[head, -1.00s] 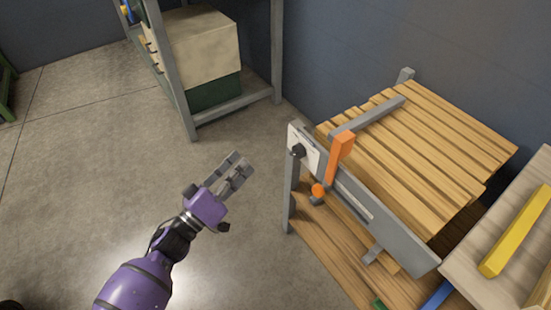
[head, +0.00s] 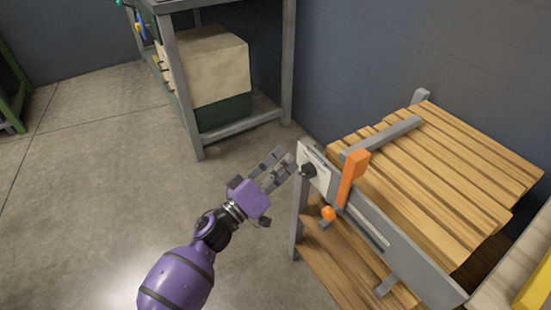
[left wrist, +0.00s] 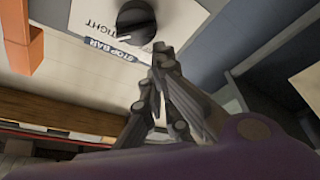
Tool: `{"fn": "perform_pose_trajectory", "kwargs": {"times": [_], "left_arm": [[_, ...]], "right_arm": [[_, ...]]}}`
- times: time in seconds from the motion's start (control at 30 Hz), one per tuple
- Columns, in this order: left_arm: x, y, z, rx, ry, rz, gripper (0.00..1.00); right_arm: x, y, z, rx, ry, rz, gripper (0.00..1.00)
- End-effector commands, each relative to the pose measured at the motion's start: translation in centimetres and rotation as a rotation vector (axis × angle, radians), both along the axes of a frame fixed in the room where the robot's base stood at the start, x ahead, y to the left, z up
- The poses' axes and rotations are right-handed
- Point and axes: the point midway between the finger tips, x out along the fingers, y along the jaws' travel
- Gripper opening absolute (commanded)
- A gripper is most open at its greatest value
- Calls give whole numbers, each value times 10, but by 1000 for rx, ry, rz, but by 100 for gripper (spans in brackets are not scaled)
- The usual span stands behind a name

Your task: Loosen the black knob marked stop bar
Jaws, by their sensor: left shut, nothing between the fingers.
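The black knob (head: 308,171) sits on a white plate (head: 318,158) at the near left corner of the grey frame holding the wooden slats. In the left wrist view the knob (left wrist: 136,22) is round with a white pointer line. "TIGHT" and a blue "STOP BAR" label (left wrist: 113,50) are beside it. My left gripper (head: 283,160) is shut and empty, just left of the knob. In the left wrist view its fingertips (left wrist: 163,50) appear just below right of the knob; I cannot tell whether they touch. My right gripper is not in view.
An orange lever (head: 353,175) stands right of the knob, with a small orange knob (head: 328,213) below it. A grey bar (head: 382,136) lies across the wooden slats (head: 440,170). A grey rack (head: 184,100) stands behind.

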Motion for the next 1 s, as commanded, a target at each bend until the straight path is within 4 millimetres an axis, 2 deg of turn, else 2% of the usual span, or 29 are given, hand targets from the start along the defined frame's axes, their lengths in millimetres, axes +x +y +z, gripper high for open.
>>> {"fn": "perform_pose_trajectory", "kwargs": {"times": [0.1,0.47,1.0], "left_arm": [[-3,-2,-5,-1,2,2,0],[-4,-2,-5,0,2,1,0],[-3,-1,-7,-49,69,2,0]], "right_arm": [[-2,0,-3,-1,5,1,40],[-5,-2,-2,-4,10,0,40],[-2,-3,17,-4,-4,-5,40]]}}
